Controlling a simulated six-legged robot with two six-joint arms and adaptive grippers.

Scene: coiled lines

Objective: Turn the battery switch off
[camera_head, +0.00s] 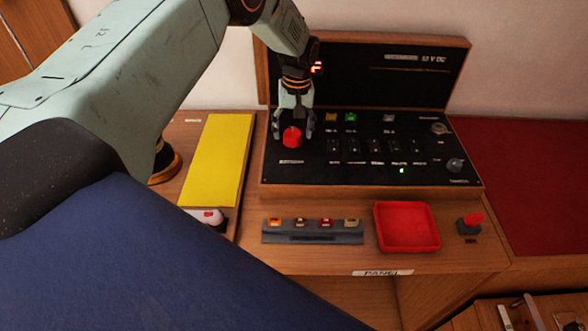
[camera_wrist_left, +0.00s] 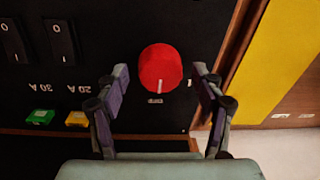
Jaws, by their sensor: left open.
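The battery switch is a round red knob (camera_head: 292,137) at the left end of the black panel (camera_head: 330,170). In the left wrist view the red knob (camera_wrist_left: 160,68) shows a white pointer mark at its lower edge, pointing down at a small label. My left gripper (camera_head: 293,122) is open over the knob. In the left wrist view its fingers (camera_wrist_left: 161,82) stand on either side of the knob, with a gap on each side. My right gripper is not in view.
Black rocker switches (camera_head: 353,146) and coloured fuses (camera_head: 340,117) sit right of the knob. A yellow board (camera_head: 216,155) lies left of the panel. In front are a fuse strip (camera_head: 312,238), a red tray (camera_head: 407,227) and a small red knob (camera_head: 471,221).

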